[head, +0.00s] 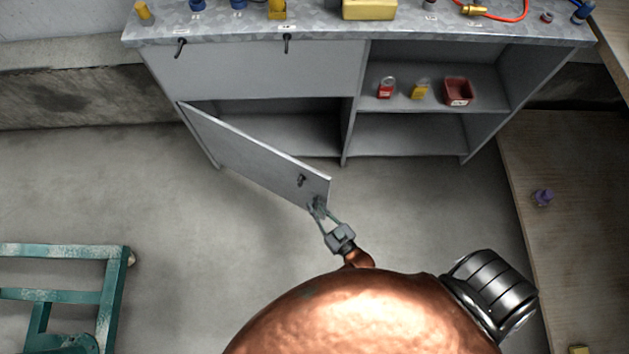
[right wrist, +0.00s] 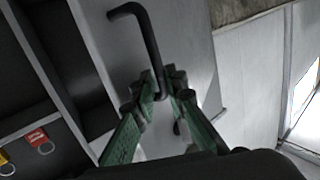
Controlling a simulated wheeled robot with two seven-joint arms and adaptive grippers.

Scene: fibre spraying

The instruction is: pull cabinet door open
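The grey cabinet door (head: 250,152) is hinged at its left and stands swung outward from the cabinet (head: 352,100), with the lower left compartment showing behind it. A small dark handle (head: 301,180) sits near the door's free edge. In the right wrist view the handle (right wrist: 147,38) is a bent black rod whose lower end lines up with my fingertips. My right gripper (head: 317,204) is at the door's free edge, just below the handle in the head view. Its green fingers (right wrist: 161,85) have tips close together; whether they grip the rod is unclear. My left gripper is not in view.
The right shelves hold a red can (head: 387,88), a yellow item (head: 420,90) and a red bin (head: 458,92). A green metal frame (head: 113,290) stands at lower left. A wooden surface (head: 560,245) is at right. The floor before the door is clear.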

